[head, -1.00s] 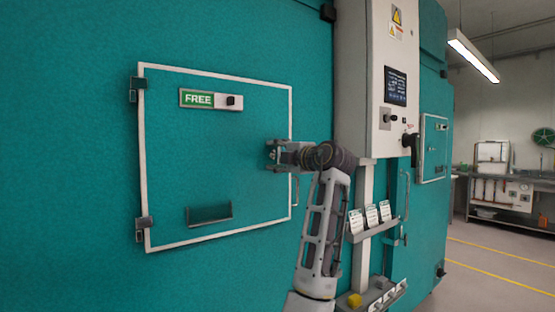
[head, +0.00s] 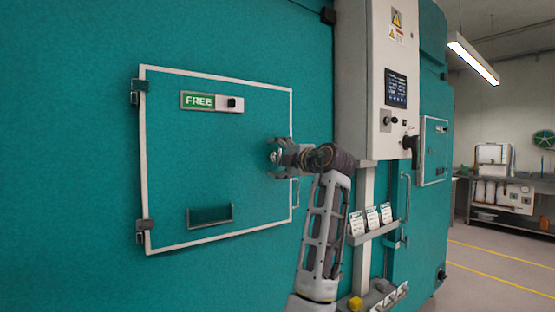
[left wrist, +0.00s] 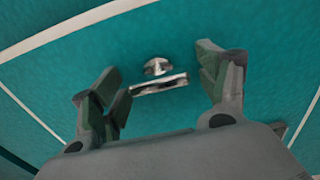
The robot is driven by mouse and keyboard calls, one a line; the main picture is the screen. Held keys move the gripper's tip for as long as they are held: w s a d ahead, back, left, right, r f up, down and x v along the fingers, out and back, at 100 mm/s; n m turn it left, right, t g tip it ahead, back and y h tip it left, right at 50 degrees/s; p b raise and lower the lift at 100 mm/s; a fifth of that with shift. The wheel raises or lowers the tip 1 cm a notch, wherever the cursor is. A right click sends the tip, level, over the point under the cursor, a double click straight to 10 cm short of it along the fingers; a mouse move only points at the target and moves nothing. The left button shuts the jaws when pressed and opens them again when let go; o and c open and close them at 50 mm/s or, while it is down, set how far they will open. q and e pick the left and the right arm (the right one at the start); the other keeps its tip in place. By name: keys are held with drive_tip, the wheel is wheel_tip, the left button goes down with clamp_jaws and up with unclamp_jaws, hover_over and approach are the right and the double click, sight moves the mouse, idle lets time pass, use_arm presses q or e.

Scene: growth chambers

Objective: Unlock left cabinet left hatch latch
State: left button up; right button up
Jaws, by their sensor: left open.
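The left hatch (head: 180,160) is a teal panel with a white frame in the teal cabinet wall, and it sits closed. Its latch is a small metal knob with a bar, seen in the left wrist view (left wrist: 158,78). In the head view the latch (head: 274,156) is partly covered by my left gripper (head: 275,158), at the hatch's right side. My left gripper is open, and in the left wrist view its fingers (left wrist: 160,95) stand on either side of the latch, apart from it. My right gripper is not in view.
A green FREE sign (head: 199,100) with a black knob is on the hatch's upper part. A dark tray-like handle (head: 210,216) is below. A grey control column (head: 377,80) with a screen and card holders stands to the right. Open floor lies at far right.

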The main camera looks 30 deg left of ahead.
use_arm(q)
drive_tip(key=v, duration=1.2)
drive_tip(key=shift+m, duration=0.3)
idle(0.6)
